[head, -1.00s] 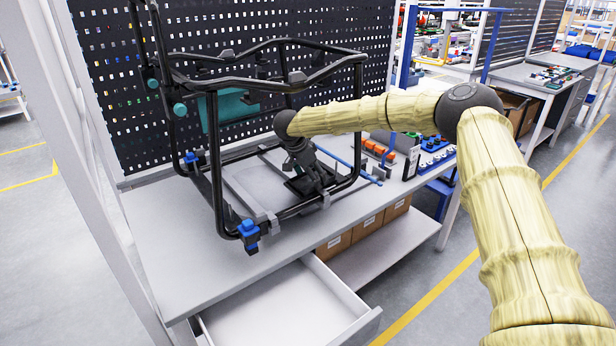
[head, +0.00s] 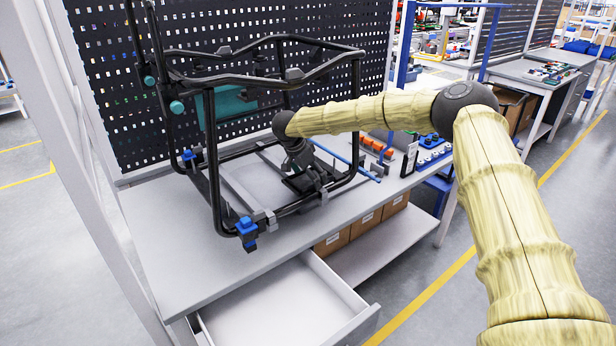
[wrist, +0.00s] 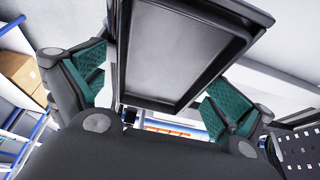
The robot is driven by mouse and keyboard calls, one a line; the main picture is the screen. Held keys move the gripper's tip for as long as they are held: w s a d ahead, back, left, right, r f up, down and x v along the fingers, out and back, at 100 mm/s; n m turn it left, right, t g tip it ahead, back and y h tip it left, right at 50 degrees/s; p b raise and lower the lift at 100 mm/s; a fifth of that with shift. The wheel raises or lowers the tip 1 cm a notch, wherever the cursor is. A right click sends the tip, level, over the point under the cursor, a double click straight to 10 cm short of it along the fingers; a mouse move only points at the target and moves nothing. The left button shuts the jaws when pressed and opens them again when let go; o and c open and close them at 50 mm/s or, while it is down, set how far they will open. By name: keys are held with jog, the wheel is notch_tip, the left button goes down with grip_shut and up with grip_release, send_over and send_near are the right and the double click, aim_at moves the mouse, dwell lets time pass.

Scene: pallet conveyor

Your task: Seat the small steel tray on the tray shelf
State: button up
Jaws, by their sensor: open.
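My gripper (head: 308,182) is low inside the black tubular frame, over the workbench. In the wrist view my gripper (wrist: 160,92) is open, its two green-padded fingers spread apart. A shallow grey tray with a dark rim (wrist: 185,50) fills the upper middle of that view, beyond and between the fingers. The right finger lies close to the tray's edge; I cannot tell whether they touch. In the head view the tray is mostly hidden by my gripper and cannot be made out clearly. I cannot identify the tray shelf with certainty.
The black tubular frame (head: 212,160) surrounds my gripper with posts and upper bars. A perforated panel (head: 110,100) stands behind. An open drawer (head: 285,308) juts out in front. The bench top (head: 165,240) is clear at the left. Small orange parts (head: 377,146) stand right of the frame.

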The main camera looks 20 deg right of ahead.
aim_at(305, 182)
jog(key=shift+s+a+r, duration=0.1)
jog(key=shift+a+r, duration=0.1)
jog(key=shift+a, duration=0.05)
jog(key=v, duration=0.4)
jog(key=shift+r, duration=0.2)
jog(key=s+a, duration=0.4)
jog(key=a, duration=0.7)
jog(key=shift+w+r, duration=0.1)
